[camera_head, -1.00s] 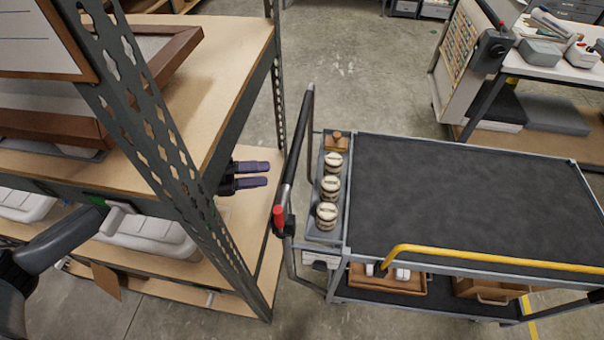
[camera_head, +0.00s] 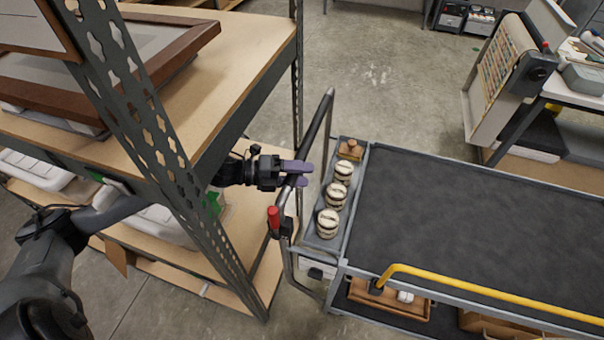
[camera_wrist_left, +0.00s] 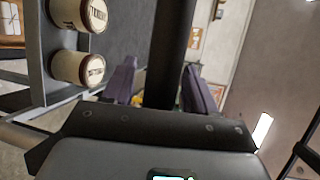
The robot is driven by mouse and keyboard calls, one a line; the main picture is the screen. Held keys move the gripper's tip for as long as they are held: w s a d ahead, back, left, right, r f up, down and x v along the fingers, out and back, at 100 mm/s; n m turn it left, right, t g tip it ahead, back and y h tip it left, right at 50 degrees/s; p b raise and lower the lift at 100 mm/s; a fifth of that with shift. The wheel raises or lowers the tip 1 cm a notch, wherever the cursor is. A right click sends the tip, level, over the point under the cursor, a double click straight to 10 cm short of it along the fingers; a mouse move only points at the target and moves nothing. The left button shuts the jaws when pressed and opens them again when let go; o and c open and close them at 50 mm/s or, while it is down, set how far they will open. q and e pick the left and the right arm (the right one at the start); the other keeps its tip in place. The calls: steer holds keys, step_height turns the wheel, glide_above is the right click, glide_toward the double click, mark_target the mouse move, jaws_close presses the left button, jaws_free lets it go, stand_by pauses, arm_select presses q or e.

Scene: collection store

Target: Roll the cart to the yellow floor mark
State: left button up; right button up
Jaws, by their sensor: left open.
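The grey cart (camera_head: 460,220) stands right of the shelving, with a dark top deck and a black push handle (camera_head: 318,128) at its left end. A red knob (camera_head: 274,216) sits at the handle's near end. My left gripper (camera_head: 298,174) reaches out past the shelf post to the handle. Its purple fingers are open, and in the left wrist view the dark handle bar (camera_wrist_left: 174,55) runs between them (camera_wrist_left: 160,85). Whether they touch it I cannot tell. No yellow floor mark shows now. My right gripper is not in view.
A metal shelf rack (camera_head: 160,140) with wooden boards stands close around my left arm. Several round labelled pots (camera_head: 328,223) stand in the cart's end tray. A yellow rail (camera_head: 480,294) runs along its near side. A worktable (camera_head: 575,90) is at the right; floor behind the cart is clear.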

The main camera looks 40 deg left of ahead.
arm_select(q)
jaws_close()
